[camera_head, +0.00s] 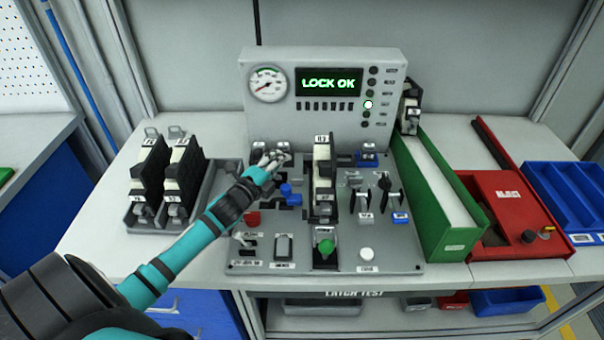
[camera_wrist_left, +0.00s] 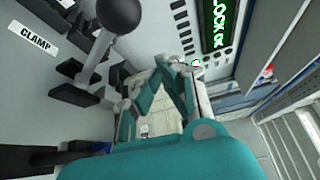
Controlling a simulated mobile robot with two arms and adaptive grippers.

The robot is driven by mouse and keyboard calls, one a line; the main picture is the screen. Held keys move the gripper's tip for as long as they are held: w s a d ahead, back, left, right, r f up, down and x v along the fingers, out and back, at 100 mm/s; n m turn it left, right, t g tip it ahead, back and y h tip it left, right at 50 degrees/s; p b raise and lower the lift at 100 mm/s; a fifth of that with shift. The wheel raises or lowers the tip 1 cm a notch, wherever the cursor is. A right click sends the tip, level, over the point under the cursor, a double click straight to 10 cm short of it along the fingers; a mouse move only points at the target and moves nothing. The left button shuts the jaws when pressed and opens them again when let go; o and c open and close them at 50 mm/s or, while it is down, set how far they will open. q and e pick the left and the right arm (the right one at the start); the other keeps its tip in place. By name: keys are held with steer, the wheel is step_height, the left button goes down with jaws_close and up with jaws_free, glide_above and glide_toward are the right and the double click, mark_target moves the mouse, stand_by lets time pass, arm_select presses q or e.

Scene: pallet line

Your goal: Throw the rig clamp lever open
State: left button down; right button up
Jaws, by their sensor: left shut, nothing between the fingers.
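The clamp lever (camera_wrist_left: 98,57) shows in the left wrist view as a pale shaft with a dark round knob. It stands out of a black slotted base next to a label reading CLAMP. I cannot surely pick it out in the head view. My left gripper (camera_head: 273,159) is shut and empty over the left rear of the grey rig (camera_head: 303,259). Its fingers (camera_wrist_left: 168,72) also show in the left wrist view, apart from the lever in the picture. My forearm hides part of the rig's left side. My right gripper is not in view.
The rig's back panel (camera_head: 331,118) has a gauge and a green LOCK OK display (camera_head: 329,82). A black-and-white module (camera_head: 322,174) stands in the rig's middle. Two modules stand in a tray (camera_head: 140,217) at left. A green bin (camera_head: 437,195) and red box (camera_head: 507,215) stand at right.

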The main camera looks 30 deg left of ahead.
arm_select(q)
steer(key=shift+s+a+f+n+t+b, duration=0.1)
steer(key=shift+s+a+n+t+b, duration=0.35)
steer(key=shift+a+n+b, duration=0.35)
steer(key=shift+s+a+f+n+t+b, duration=0.1)
steer(key=shift+s+a+n+t+b, duration=0.45)
steer(key=shift+n, duration=0.35)
steer(key=shift+w, duration=0.15)
